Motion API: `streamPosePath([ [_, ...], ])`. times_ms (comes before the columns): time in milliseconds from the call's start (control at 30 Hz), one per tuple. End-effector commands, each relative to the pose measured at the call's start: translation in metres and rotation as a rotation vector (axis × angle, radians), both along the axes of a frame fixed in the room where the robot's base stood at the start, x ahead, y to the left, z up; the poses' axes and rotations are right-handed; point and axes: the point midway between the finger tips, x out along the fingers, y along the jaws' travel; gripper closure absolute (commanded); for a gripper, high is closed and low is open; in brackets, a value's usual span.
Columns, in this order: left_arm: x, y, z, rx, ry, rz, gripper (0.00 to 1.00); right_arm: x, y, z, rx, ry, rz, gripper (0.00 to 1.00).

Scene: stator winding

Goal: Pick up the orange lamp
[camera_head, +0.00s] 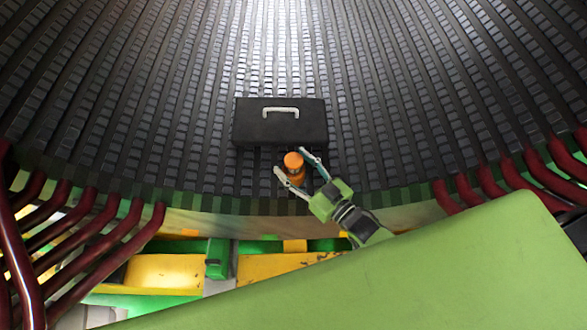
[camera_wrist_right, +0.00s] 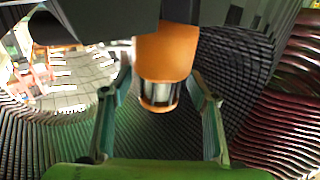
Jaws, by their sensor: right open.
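The orange lamp (camera_head: 293,162) stands on the ribbed stator surface, just in front of a black case. My right gripper (camera_head: 290,161) is open, with one finger on each side of the lamp. In the right wrist view the lamp (camera_wrist_right: 165,58) shows an orange body with a clear, ribbed section and an orange rim. There it sits between the spread fingers of the right gripper (camera_wrist_right: 160,88), with a gap on both sides. My left gripper is in neither view.
The black case (camera_head: 280,122) with a pale handle is right behind the lamp. Dark red pipes (camera_head: 95,235) curve at the left, and more red pipes (camera_head: 490,180) at the right. Yellow and green structure (camera_head: 165,272) lies below the stator's front edge. The ribbed surface beside the case is clear.

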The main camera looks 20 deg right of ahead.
Motion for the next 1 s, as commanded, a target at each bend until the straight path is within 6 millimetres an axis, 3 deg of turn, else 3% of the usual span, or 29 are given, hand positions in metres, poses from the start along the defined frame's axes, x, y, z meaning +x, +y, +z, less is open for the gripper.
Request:
streamPosePath([
  [267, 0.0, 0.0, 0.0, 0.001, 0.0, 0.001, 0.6, 0.004, 0.002, -0.001, 0.0, 0.001, 0.0, 0.46],
  [467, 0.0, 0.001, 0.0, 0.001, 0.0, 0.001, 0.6, 0.003, 0.001, 0.0, 0.0, 0.001, 0.0, 0.93],
  [800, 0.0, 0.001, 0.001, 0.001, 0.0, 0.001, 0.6, 0.004, 0.001, 0.002, 0.0, -0.002, 0.0, 0.94],
  [1000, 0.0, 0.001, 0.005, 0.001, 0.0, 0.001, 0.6, 0.004, 0.001, 0.019, 0.0, -0.003, 0.0, 0.94],
])
